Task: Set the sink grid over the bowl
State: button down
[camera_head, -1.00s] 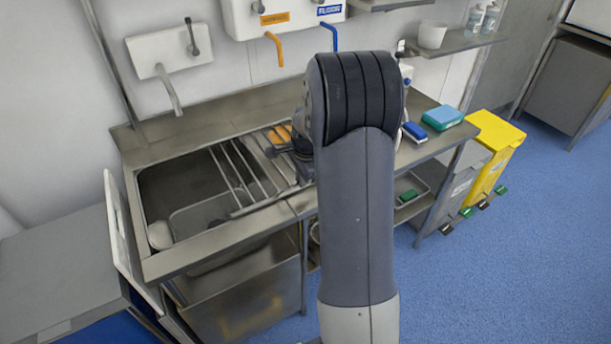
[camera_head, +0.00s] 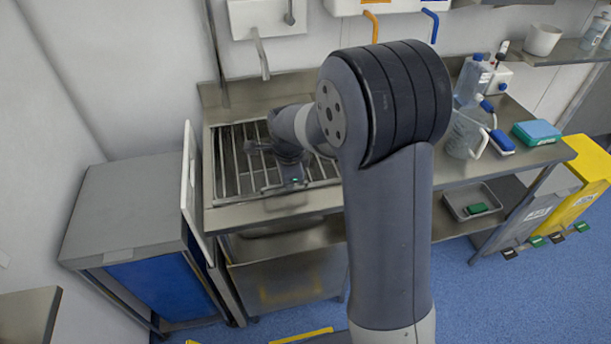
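The sink grid (camera_head: 232,168), a steel frame with several parallel bars, now spans the opening of the steel sink bowl. It looks level, but whether every edge rests on the rim is too small to tell. The bowl shows only as dark gaps between the bars. My gripper (camera_head: 291,186) points down at the grid's front edge, right of its middle. Its fingertips are small and dark against the grid, so I cannot tell whether they are shut on it. My arm hides the grid's back right part.
The tap (camera_head: 262,58) hangs behind the bowl. A white panel (camera_head: 189,178) stands upright at the sink's left end. A clear jug (camera_head: 466,132), bottles, a blue brush (camera_head: 502,142) and a sponge pack (camera_head: 537,132) stand on the counter to the right.

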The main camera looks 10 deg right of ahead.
jog(key=shift+a, duration=0.25)
jog(key=c, duration=1.7)
grip_release()
jog(key=shift+a, duration=0.15)
jog(key=shift+o, duration=1.1)
notch_tip(320, 180, up, 11)
jog(key=s, duration=0.2)
jog(key=shift+f, duration=0.15)
